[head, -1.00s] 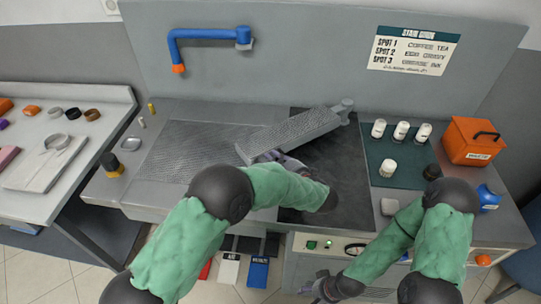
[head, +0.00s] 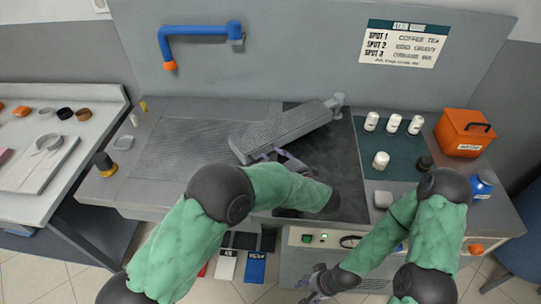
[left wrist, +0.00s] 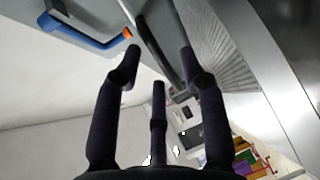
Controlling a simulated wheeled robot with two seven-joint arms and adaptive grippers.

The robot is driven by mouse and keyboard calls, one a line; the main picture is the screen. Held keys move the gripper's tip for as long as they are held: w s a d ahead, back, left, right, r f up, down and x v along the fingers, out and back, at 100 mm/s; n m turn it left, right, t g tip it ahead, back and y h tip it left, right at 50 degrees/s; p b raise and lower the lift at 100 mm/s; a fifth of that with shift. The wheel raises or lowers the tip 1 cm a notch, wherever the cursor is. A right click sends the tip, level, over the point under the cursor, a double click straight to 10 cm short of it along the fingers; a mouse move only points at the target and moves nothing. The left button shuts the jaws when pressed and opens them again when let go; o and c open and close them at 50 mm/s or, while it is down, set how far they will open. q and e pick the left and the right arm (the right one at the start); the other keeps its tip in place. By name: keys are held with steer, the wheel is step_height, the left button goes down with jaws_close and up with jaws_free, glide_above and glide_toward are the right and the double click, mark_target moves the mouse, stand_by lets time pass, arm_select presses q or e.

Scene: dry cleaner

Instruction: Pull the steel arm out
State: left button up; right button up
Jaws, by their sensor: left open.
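The steel arm (head: 285,131) is a long grey perforated board in the head view. It lies slanted over the worktop, with its pivot at the upper right and its free end at the lower left. My left gripper (head: 275,155) is at the near edge of this arm, close to the free end, partly hidden by my own forearm. In the left wrist view its fingers (left wrist: 160,68) are spread, with a dark curved edge (left wrist: 152,50) beyond them; contact cannot be told. My right gripper (head: 318,282) is low in front of the cabinet, too small to read.
A blue pipe with an orange tip (head: 200,31) is on the back panel. White-capped bottles (head: 393,124) stand on a green mat at the right, beside an orange box (head: 463,133). A side table (head: 28,203) with small items is at the left. The perforated worktop (head: 185,150) is clear.

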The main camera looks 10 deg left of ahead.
arm_select(q)
steer(key=v, duration=0.9)
steer(key=shift+s+d, duration=0.2)
